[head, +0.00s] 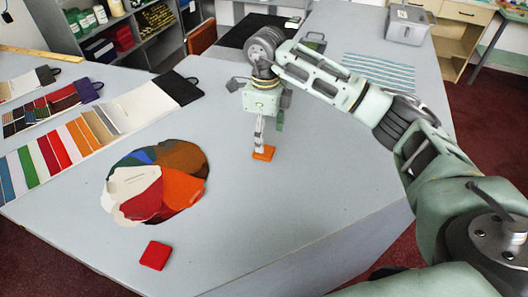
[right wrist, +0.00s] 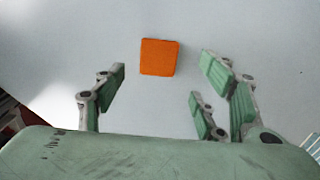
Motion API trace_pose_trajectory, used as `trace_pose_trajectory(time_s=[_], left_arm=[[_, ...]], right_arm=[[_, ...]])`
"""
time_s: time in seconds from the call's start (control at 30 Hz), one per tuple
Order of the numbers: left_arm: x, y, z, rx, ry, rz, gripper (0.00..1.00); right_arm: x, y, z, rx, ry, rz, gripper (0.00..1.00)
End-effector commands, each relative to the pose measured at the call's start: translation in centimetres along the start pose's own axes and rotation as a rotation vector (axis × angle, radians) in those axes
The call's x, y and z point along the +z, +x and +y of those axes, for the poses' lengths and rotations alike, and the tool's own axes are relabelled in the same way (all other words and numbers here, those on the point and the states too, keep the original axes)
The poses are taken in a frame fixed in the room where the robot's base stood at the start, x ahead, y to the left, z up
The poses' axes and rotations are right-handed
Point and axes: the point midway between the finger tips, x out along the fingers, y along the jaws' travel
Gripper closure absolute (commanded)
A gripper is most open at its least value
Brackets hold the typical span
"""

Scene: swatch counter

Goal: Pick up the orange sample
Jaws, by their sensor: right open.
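The orange sample (head: 264,153) is a small flat square lying on the grey counter in the head view, right of the fan of colour swatches. In the right wrist view the orange sample (right wrist: 159,57) lies ahead of the fingers, between their lines and a little beyond the tips. My right gripper (head: 268,138) points down over the sample in the head view, and one finger covers part of its near surroundings. In the right wrist view my right gripper (right wrist: 163,72) is open and empty, with green-padded fingers apart. My left gripper is not in view.
A red sample (head: 155,255) lies near the front edge of the counter (head: 250,220). A round fan of colour swatches (head: 185,160) lies to the left, with striped swatch cards (head: 60,150) beyond it. A grey bin (head: 407,25) stands at the back right. Counter around the orange sample is clear.

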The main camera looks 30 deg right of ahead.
Motion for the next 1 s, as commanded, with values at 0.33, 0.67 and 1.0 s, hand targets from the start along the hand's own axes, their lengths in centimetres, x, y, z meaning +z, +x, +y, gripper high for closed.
trace_pose_trajectory(time_s=[0.33,0.67,1.0], left_arm=[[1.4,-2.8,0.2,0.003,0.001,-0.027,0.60],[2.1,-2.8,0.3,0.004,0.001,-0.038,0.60],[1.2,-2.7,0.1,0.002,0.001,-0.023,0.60]], right_arm=[[0.2,4.5,0.3,0.002,0.000,0.001,0.35],[0.2,5.2,0.3,0.000,-0.001,0.000,0.38],[0.2,5.1,0.3,0.000,0.000,0.000,0.68]])
